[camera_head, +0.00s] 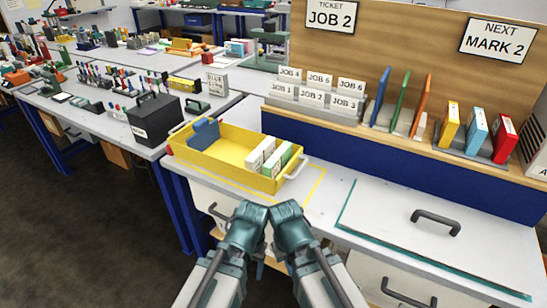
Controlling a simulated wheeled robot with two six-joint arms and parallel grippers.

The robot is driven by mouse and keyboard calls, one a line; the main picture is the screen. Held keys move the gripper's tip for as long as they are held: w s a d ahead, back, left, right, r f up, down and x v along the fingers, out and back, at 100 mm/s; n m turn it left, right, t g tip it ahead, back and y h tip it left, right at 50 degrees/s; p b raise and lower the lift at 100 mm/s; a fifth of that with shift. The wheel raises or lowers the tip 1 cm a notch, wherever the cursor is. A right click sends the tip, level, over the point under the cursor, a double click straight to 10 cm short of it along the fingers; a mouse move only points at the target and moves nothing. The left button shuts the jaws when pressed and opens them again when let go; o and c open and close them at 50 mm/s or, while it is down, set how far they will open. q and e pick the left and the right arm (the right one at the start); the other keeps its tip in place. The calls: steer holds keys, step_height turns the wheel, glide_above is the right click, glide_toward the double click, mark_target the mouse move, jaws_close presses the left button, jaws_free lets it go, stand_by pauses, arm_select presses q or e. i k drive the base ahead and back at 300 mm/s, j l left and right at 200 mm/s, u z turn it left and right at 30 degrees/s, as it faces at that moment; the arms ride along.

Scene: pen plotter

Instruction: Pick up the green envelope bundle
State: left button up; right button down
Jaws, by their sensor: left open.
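The green envelope bundle (278,160) stands upright at the right end of a yellow tray (200,163), its green edge showing beside a white bundle (259,153). My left gripper (249,212) is open, in front of the tray and below it in the picture, apart from the bundle. My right gripper (291,214) is close beside the left one, also in front of the tray. Its fingers are hidden by its own body, so I cannot tell whether it is open. I see nothing held in either gripper.
A blue piece (205,134) stands in the tray's left part. The tray has a pale handle (297,169) at its right end. A black box (154,118) stands to the left. Job-labelled holders (313,95) stand behind. The white top (400,200) with a dark handle at right is mostly clear.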

mark_target(275, 165)
steer(key=i+j+z, duration=0.1)
steer(key=j, duration=0.3)
steer(key=i+j+z, duration=0.1)
steer(key=j, duration=0.35)
steer(key=i+j+z, duration=0.1)
steer(key=i+j, duration=0.15)
steer(key=j, duration=0.2)
steer(key=i+j, duration=0.15)
steer(key=j, duration=0.3)
steer(key=i+j+z, duration=0.15)
steer(key=j, duration=0.3)
steer(key=j+z, duration=0.1)
steer(key=j, duration=0.35)
steer(key=i, duration=0.05)
